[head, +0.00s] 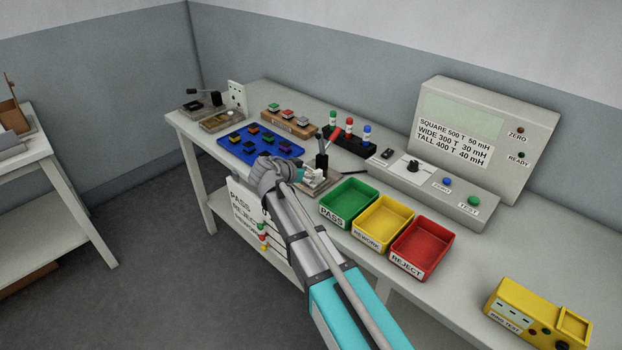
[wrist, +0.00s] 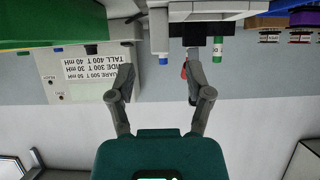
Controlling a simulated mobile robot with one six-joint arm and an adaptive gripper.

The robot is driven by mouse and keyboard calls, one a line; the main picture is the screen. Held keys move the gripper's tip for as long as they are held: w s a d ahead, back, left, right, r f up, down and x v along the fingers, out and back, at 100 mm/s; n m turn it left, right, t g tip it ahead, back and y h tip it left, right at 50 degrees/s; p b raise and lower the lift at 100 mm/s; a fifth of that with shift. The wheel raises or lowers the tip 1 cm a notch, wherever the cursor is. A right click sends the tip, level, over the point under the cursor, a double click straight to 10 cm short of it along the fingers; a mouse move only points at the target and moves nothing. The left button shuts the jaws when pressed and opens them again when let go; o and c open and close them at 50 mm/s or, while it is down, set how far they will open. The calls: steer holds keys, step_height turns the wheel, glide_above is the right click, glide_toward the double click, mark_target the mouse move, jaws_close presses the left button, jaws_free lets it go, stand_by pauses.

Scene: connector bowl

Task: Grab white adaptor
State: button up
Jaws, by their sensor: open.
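A small white piece (head: 312,174) sits at the grey fixture with a black post (head: 321,161), just beyond my gripper (head: 298,177) in the head view. It is partly hidden, and I cannot tell for certain that it is the white adaptor. In the wrist view, which is upside down, a pale block (wrist: 159,32) shows above and between the fingertips. My gripper (wrist: 158,78) is open there, with nothing between its fingers. The gripper and the block look apart.
Green (head: 347,203), yellow (head: 382,224) and red (head: 421,249) bins stand right of my gripper. A blue tray (head: 236,150) with several coloured parts lies to its left. Capped bottles (head: 349,143) and the large tester (head: 484,138) stand behind.

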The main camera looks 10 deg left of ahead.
mark_target(317, 172)
steer(key=shift+b+x, duration=1)
steer(key=shift+x, duration=1.3)
jaws_close()
